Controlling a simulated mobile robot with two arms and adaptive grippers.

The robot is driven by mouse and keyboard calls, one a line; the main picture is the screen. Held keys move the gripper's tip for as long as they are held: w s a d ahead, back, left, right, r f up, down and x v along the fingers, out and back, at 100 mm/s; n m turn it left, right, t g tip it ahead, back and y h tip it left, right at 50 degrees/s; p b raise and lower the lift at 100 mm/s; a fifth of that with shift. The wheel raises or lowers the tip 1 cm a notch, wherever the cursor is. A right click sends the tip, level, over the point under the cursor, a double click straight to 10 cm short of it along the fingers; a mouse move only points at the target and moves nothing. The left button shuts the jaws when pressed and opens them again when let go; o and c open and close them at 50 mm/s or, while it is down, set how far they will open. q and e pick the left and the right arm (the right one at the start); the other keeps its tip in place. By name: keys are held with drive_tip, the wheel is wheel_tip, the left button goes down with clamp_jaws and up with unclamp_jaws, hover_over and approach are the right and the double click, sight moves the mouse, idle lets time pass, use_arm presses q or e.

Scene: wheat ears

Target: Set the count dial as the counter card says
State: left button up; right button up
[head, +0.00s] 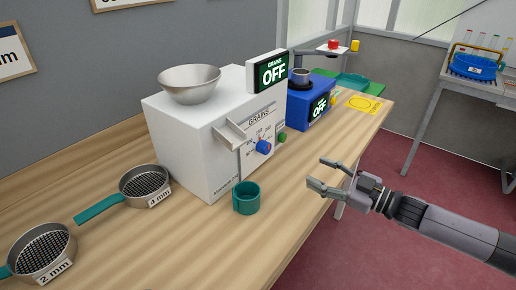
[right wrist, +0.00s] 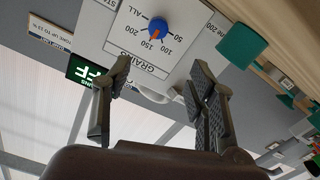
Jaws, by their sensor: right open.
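The count dial (head: 263,147) is a blue knob on the front panel of the white grain counter (head: 185,140). In the right wrist view the dial (right wrist: 159,28) has an orange pointer that seems to be near 150, with a scale from 50 to ALL around it. My right gripper (head: 316,172) is open and empty, in front of the counter and apart from the dial; it also shows in the right wrist view (right wrist: 158,75). The counter's display (head: 272,72) reads GRAINS OFF. I cannot identify the counter card with certainty. My left gripper is out of view.
A green button (head: 282,137) sits right of the dial. A teal cup (head: 246,199) stands before the counter. Two sieves (head: 145,182) lie at the left. A blue machine (head: 308,110) stands behind, near a yellow card (head: 363,103). The wooden table's (head: 190,250) front is mostly clear.

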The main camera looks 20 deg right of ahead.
sight(268, 149)
drive_tip(key=shift+w+d+f+m, duration=0.15)
drive_tip(key=shift+f+m, duration=0.05)
drive_tip(key=shift+m, duration=0.2)
drive_tip(key=shift+w+a+r, duration=0.1)
drive_tip(key=shift+w+a, duration=0.15)
drive_tip(key=shift+w, duration=0.1)
drive_tip(key=p+x, duration=0.3)
drive_tip(key=x, duration=1.3)
drive_tip(key=shift+w, duration=0.15)
drive_tip(key=shift+c, duration=0.4)
drive_tip(key=c, duration=1.1)
drive_tip(key=shift+o, duration=0.2)
